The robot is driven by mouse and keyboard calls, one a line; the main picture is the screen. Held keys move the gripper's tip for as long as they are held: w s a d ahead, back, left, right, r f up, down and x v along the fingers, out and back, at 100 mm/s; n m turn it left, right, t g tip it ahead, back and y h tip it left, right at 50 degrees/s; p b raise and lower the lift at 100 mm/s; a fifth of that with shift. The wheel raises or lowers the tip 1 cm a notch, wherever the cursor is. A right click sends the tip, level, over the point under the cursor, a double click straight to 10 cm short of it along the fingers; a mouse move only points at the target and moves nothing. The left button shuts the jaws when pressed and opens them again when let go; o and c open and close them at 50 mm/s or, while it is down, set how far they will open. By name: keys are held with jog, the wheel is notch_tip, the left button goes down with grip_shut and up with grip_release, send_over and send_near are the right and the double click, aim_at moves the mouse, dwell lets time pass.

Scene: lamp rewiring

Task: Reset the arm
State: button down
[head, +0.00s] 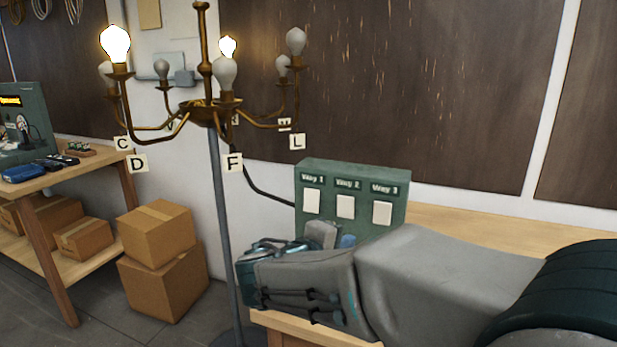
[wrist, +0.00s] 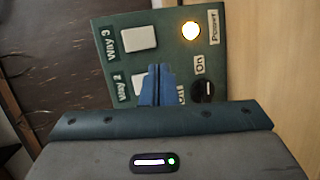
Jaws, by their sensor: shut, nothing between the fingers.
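My gripper (wrist: 156,84) is shut and empty, its blue fingers together in front of the green switch box (wrist: 112,65). In the head view, my arm reaches in from the right and hides the lower front of the box (head: 350,170). The three white switches, labelled Way 1 (head: 312,201), Way 2 (head: 345,206) and Way 3 (head: 382,213), show above it. In the wrist view, a yellow Power light (wrist: 191,31) is lit and a black knob (wrist: 203,91) sits beside the word On. The fingers partly cover the Way 1 and Way 2 area. Whether they touch the box is unclear.
A brass chandelier (head: 205,108) stands on a grey pole, with two lit bulbs, front left (head: 115,44) and rear (head: 228,46), and several unlit ones. Letter tags hang below. A workbench (head: 50,180) and cardboard boxes (head: 157,233) are at left. A cable runs to the box.

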jog(key=s+d+f+m+g+y+p, duration=0.1)
jog(key=s+d+f+m+g+p, duration=0.1)
jog(key=s+d+g, duration=0.3)
jog(key=s+d+f+m+g+y+p, duration=0.1)
jog(key=s+d+f+m+g, duration=0.15)
jog(key=s+d, duration=0.35)
jog(key=s+a+m+g+y+p, duration=0.1)
jog(key=s+m+y+p, duration=0.3)
jog(key=s, duration=0.5)
jog(key=shift+a+f+m+y, duration=0.2)
jog(key=shift+f+m+y, duration=0.15)
jog(key=shift+m+y, duration=1)
jog(key=shift+d+n+g+y, duration=0.1)
jog(key=shift+n+g+y, duration=0.15)
jog(key=shift+n, duration=0.05)
